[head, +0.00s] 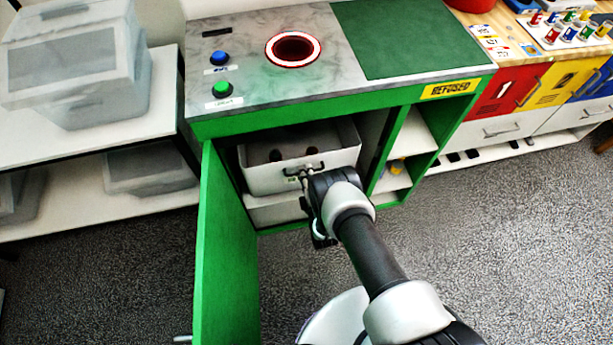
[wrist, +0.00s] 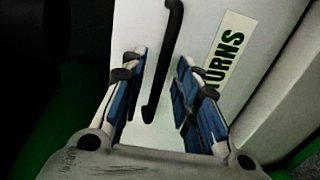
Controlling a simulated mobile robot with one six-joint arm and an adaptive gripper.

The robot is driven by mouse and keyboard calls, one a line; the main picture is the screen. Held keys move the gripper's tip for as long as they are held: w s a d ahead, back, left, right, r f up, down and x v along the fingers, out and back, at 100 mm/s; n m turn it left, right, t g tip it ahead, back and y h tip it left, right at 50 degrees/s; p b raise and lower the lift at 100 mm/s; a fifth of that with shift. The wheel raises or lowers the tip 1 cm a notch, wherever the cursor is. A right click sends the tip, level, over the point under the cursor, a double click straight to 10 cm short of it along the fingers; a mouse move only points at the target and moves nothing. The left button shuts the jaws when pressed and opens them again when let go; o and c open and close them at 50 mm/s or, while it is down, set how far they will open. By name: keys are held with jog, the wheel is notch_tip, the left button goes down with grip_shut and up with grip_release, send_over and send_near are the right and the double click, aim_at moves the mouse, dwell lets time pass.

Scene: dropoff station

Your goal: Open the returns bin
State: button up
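The returns bin (head: 270,179) is a white open-topped box inside the green cabinet, below its worktop. Its front carries a dark bar handle (head: 290,172) and a small label. In the wrist view the bin front (wrist: 212,22) fills much of the picture, with the black handle (wrist: 153,95) and a label ending in "URNS" (wrist: 225,52). My gripper (wrist: 161,60) is open there, with one blue-padded finger on each side of the handle in the picture. Neither finger visibly presses on it. In the head view my gripper (head: 305,182) is at the bin front, partly hidden by my wrist.
The cabinet's green door (head: 226,250) stands open on the left. Side shelves (head: 400,180) are on the right. The worktop holds a blue button (head: 219,58), a green button (head: 222,89) and a red-rimmed hole (head: 293,49). Grey carpet in front is clear.

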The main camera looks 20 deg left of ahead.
jog(key=shift+c, duration=0.3)
grip_shut()
dwell(0.6)
